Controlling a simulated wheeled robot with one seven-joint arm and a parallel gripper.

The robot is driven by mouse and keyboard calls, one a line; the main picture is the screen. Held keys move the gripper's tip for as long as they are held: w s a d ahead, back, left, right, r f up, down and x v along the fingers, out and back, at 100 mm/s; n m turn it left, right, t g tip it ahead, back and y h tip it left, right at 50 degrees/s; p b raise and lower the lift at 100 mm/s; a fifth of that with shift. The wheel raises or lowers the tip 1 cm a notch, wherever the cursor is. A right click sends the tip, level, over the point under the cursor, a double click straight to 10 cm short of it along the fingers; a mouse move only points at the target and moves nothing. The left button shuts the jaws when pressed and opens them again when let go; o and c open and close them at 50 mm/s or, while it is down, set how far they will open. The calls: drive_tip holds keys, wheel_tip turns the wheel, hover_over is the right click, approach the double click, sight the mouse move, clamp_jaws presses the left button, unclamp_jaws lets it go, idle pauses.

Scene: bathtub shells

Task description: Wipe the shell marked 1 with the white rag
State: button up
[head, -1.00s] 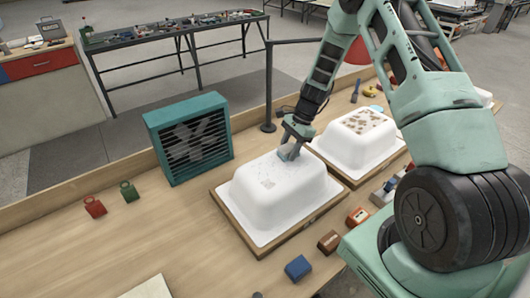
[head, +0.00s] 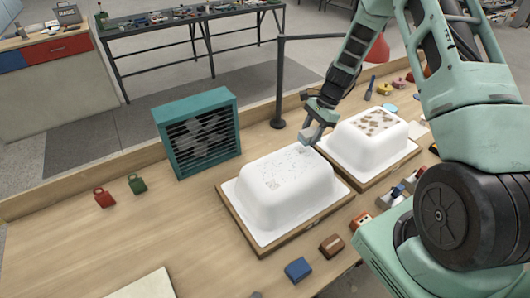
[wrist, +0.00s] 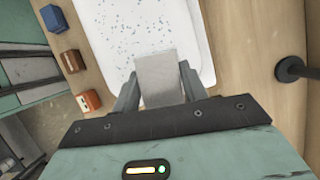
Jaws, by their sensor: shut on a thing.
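My gripper (head: 311,132) is shut on a pale grey-white folded piece, which looks like the white rag (wrist: 160,75). It is over the far right end of the near white shell (head: 285,195); I cannot tell whether the rag touches the shell. This shell sits upside down on a wooden board, with fine dark specks and a small greyish patch on top. The specks also show in the wrist view, on the shell (wrist: 130,30) beyond the rag. A second white shell (head: 365,145) to the right carries brown blotches. I cannot read a number on either shell.
A teal fan (head: 198,135) stands left of the near shell, and a lamp post (head: 279,85) behind it. Red (head: 104,197) and green (head: 137,184) small items lie at left. Blue (head: 298,270) and brown (head: 332,246) blocks lie in front. The bench's left part is mostly clear.

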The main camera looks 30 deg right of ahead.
sight(307, 133)
drive_tip(key=shift+r+p, duration=1.1)
drive_tip(key=shift+r, duration=0.85)
